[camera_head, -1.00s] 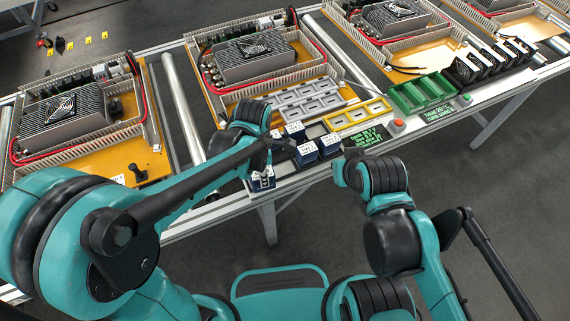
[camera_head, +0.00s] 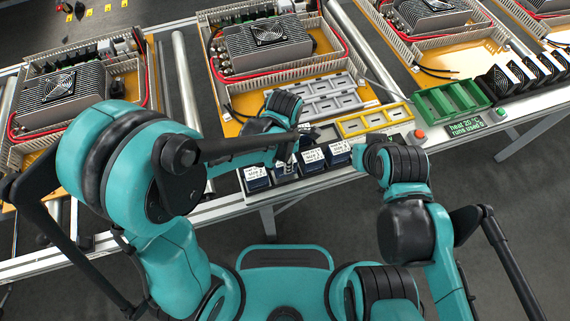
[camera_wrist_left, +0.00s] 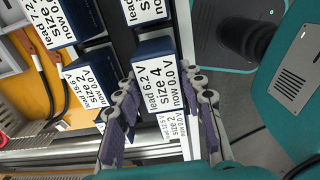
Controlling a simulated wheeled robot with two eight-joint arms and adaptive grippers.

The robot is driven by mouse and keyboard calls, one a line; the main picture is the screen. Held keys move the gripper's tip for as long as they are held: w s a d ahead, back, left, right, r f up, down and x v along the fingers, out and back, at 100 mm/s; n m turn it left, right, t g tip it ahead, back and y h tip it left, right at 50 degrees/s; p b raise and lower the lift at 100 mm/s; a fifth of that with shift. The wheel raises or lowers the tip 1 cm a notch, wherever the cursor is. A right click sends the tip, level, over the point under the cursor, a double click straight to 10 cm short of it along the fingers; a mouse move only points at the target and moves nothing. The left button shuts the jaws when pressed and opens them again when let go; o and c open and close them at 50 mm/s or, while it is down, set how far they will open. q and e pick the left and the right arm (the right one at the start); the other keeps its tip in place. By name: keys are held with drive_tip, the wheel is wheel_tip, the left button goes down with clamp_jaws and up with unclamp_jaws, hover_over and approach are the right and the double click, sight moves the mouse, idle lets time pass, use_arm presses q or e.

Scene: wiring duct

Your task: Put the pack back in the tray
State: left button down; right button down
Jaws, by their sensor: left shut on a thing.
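My left gripper (camera_wrist_left: 160,118) is shut on a dark blue pack (camera_wrist_left: 157,82) with a white label reading "lead 6.2 V, size 4, now 0.0 V". In the head view this pack (camera_head: 285,169) is partly behind my left gripper (camera_head: 289,153), in the front row of similar packs. Neighbouring packs stand on its left (camera_head: 257,178) and right (camera_head: 312,159), with another further right (camera_head: 339,154). The dark tray (camera_head: 328,133) is mostly covered. I cannot tell whether the held pack touches it. My right gripper's fingers are hidden behind its wrist.
Chassis with grey finned boxes (camera_head: 268,48) stand behind.

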use_arm(q)
drive_tip(key=shift+f+b, duration=0.45)
drive_tip(key=shift+f, duration=0.95)
drive_tip(key=shift+f, duration=0.1)
drive_tip(key=c, duration=0.9)
unclamp_jaws()
